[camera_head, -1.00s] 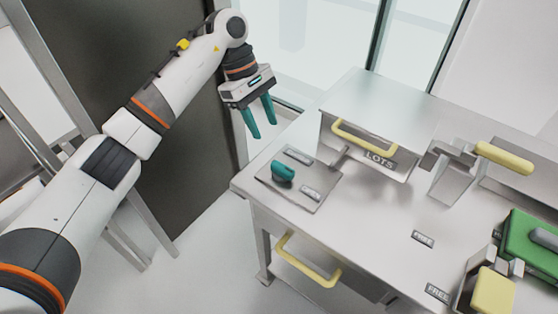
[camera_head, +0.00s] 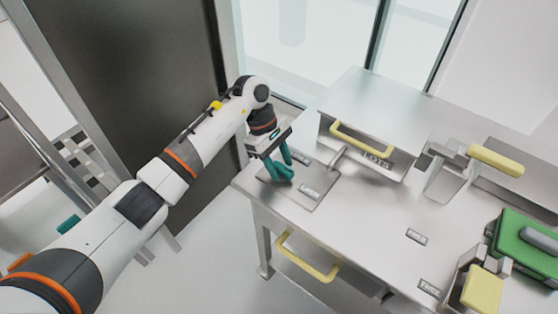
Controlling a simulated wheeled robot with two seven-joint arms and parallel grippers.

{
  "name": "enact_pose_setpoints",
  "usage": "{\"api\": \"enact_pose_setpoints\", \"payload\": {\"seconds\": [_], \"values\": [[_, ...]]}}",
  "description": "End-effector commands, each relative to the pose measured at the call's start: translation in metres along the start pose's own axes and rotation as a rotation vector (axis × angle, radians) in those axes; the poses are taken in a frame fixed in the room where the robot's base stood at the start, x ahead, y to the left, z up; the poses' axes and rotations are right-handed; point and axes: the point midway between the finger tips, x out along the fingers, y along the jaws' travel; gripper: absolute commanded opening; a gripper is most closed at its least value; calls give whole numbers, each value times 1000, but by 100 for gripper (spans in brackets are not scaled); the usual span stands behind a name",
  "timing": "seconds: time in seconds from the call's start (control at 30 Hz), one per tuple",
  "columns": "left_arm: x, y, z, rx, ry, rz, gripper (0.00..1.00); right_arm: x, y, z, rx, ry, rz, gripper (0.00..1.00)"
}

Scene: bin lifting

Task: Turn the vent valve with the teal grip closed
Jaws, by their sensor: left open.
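The vent valve's plate (camera_head: 322,183) lies flat on the left end of the steel bench top, with two small labels. The teal valve grip (camera_head: 282,177) stands on it, mostly hidden by my left gripper's fingers, which are also teal. My left gripper (camera_head: 287,168) is open and points down at the valve, its fingers at the grip. I cannot tell whether they touch it, nor the grip's exact angle. My right gripper is not in view.
A steel box with a yellow handle (camera_head: 361,139), marked LOTS, stands just right of the valve plate. A yellow lever (camera_head: 496,161) and a green case (camera_head: 526,243) are further right. A yellow drawer handle (camera_head: 307,258) is on the bench front.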

Motion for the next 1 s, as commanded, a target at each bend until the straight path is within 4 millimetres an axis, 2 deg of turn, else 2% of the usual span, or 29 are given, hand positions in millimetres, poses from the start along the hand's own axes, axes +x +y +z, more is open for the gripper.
{"api": "enact_pose_setpoints", "payload": {"seconds": [0.07, 0.3, 0.67, 1.0], "values": [[0, 0, 0, 0, 0, 0, 40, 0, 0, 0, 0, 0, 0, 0], [0, 0, 0, 0, 1, 0, 1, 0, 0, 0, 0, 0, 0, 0], [1, 0, 0, -49, 0, -22, 0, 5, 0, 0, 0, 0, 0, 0], [2, 2, 1, -273, -1, -115, 0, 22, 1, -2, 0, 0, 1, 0]]}}
